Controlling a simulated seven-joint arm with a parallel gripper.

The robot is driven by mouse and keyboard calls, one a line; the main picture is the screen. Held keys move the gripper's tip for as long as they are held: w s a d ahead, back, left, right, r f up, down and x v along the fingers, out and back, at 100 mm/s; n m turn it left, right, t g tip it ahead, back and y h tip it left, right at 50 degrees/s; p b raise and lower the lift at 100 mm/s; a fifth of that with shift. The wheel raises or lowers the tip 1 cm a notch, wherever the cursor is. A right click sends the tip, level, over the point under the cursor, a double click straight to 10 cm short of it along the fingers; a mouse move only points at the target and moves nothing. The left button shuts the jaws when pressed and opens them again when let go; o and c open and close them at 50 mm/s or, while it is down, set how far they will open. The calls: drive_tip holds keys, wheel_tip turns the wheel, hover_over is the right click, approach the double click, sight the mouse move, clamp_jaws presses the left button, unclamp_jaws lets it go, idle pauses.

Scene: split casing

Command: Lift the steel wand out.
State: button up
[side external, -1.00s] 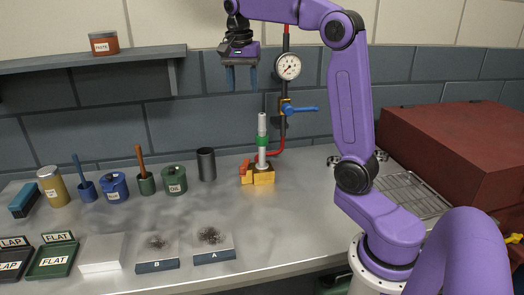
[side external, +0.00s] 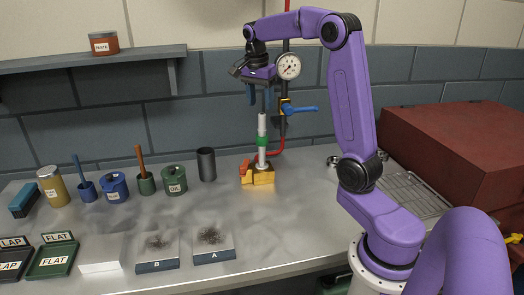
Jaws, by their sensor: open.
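The steel wand (side external: 262,124) stands upright in the yellow casing (side external: 262,178) on the bench, with a green band (side external: 262,141) around it partway down. An orange-red part (side external: 245,167) sits at the casing's left side. My gripper (side external: 257,97) is open and points down, just above the wand's top. The wand's lower end is hidden inside the casing.
A pressure gauge (side external: 288,66) and a blue-handled valve (side external: 299,110) on a red pipe stand close behind the wand. A dark cylinder (side external: 206,164) and a green pot (side external: 174,179) stand to the left. The bench in front of the casing is clear.

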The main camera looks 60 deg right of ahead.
sight(262, 114)
drive_tip(key=f, duration=0.5)
drive_tip(key=d+f, duration=0.1)
drive_tip(key=f, duration=0.2)
clamp_jaws()
